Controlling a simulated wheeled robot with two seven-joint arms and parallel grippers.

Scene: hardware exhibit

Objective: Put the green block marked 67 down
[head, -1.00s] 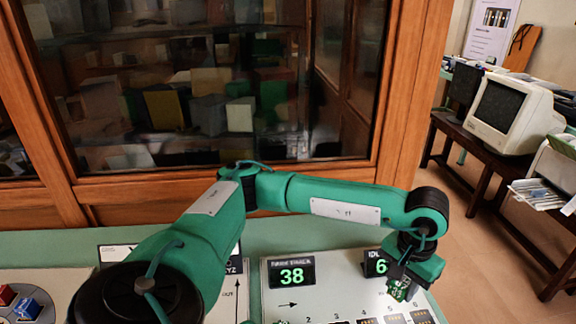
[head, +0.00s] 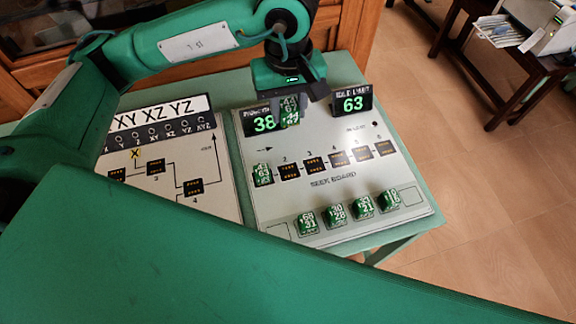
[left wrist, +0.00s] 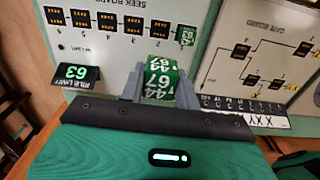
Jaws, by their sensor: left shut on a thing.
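The green block marked 67 (head: 289,114) has white numbers on its faces, 44 among them. My left gripper (head: 291,103) is shut on it near the back edge of the seek board (head: 335,197), in front of the 38 display. In the left wrist view the block (left wrist: 159,82) sits between the two grey fingers (left wrist: 160,88). I cannot tell whether its underside touches the board. A green block marked 63 (head: 262,174) is at the first of the numbered places; the dark slots (head: 313,164) beside it look empty. My right gripper is not in view.
Several green blocks (head: 336,217) stand in a row along the board's front. A 38 display (head: 262,123) and an idle limit display reading 63 (head: 352,102) stand at the back. A second board (head: 165,215) lies to the left. A green surface fills the near foreground.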

